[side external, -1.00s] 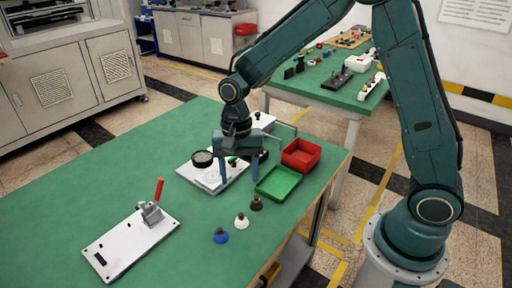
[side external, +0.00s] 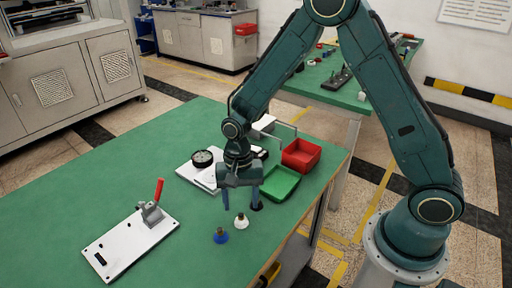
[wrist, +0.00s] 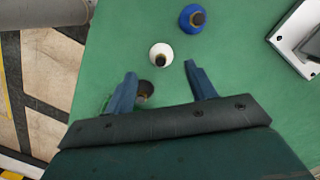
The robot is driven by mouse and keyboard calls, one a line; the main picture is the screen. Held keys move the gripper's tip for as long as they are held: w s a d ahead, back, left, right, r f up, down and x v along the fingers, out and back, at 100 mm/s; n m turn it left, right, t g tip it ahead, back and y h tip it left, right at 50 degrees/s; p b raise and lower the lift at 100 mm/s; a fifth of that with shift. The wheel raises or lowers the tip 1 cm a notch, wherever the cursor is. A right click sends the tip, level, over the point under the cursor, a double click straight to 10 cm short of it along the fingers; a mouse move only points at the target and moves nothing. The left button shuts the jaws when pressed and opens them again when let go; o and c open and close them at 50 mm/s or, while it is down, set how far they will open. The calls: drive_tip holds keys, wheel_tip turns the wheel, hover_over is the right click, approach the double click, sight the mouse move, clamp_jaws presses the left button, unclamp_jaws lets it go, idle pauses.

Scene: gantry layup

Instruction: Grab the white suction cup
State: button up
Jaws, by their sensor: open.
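The white suction cup (side external: 241,221) stands on the green table between a blue suction cup (side external: 220,236) and a black suction cup (side external: 257,206). In the wrist view the white cup (wrist: 160,54) lies a little beyond the fingertips, roughly between their lines. The blue cup (wrist: 193,18) is farther out. The black cup (wrist: 146,88) is beside the left finger, partly hidden by it. My gripper (side external: 241,206) is open and empty, pointing down above the cups. It also shows in the wrist view (wrist: 160,70). I cannot tell its exact height above the table.
A green tray (side external: 277,195) and a red bin (side external: 301,167) are to the right of my gripper. A white plate with a round black part (side external: 202,158) lies behind. A white plate with a red-handled clamp (side external: 130,242) lies at front left. The table's left middle is clear.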

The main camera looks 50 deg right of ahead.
sight(241, 214)
drive_tip(key=shift+s+a+f, duration=0.15)
drive_tip(key=shift+a+f, duration=0.05)
drive_tip(key=shift+f, duration=1.05)
drive_tip(key=shift+s+a+f, duration=0.1)
drive_tip(key=shift+a+f, duration=0.1)
drive_tip(key=shift+f, duration=1)
drive_tip(key=shift+c, duration=0.3)
drive_tip(key=c, duration=1)
